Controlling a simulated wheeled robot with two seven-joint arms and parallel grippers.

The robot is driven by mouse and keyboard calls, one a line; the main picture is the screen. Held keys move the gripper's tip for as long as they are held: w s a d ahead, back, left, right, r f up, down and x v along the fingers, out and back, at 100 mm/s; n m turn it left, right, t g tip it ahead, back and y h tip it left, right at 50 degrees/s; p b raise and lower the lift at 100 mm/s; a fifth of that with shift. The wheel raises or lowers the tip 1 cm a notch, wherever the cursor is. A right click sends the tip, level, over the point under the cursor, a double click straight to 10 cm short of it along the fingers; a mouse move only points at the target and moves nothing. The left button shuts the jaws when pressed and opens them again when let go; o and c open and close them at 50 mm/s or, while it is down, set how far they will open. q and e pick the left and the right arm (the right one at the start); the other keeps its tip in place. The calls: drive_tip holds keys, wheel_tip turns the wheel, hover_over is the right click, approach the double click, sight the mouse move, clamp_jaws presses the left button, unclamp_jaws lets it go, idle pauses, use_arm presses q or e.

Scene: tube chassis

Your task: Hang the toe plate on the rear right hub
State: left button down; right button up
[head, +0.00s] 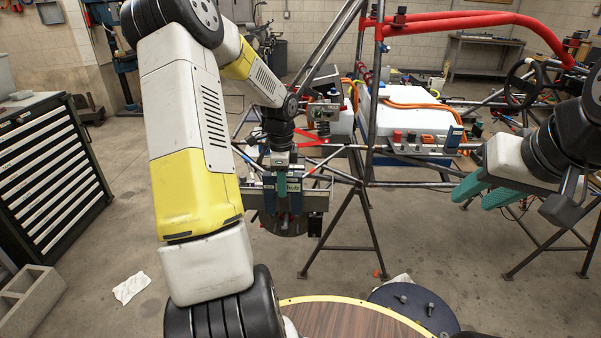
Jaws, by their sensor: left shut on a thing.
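My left gripper (288,186), with green fingers, points down in the middle of the view. It is shut on a grey metal plate (318,199), which looks like the toe plate. The plate spans both sides of the fingers, and its middle is hidden behind them. A dark round disc (277,226), which may belong to the rear right hub, shows just below and behind the plate. I cannot tell whether plate and hub touch. My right gripper (471,203) is at the right, fingers apart and empty, in front of the chassis side.
The tube chassis (369,110) with red upper tubes stands on trestles (360,225). A round wooden table (345,318) and a dark disc with bolts (414,308) are at the front. A drawer cabinet (50,170) stands left. Floor between is mostly clear.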

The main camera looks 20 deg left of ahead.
use_arm(q)
drive_tip(key=shift+f, duration=1.9)
drive_tip(key=shift+f, duration=0.2)
hover_over(284, 227)
drive_tip(key=shift+w+f, duration=0.2)
drive_tip(key=shift+f, duration=0.9)
drive_tip(key=shift+w+f, duration=0.15)
drive_tip(key=shift+f, duration=0.9)
drive_tip(key=shift+f, duration=0.1)
drive_tip(key=shift+f, duration=2.15)
drive_tip(key=c, duration=1.1)
unclamp_jaws()
drive_tip(key=shift+f, duration=0.1)
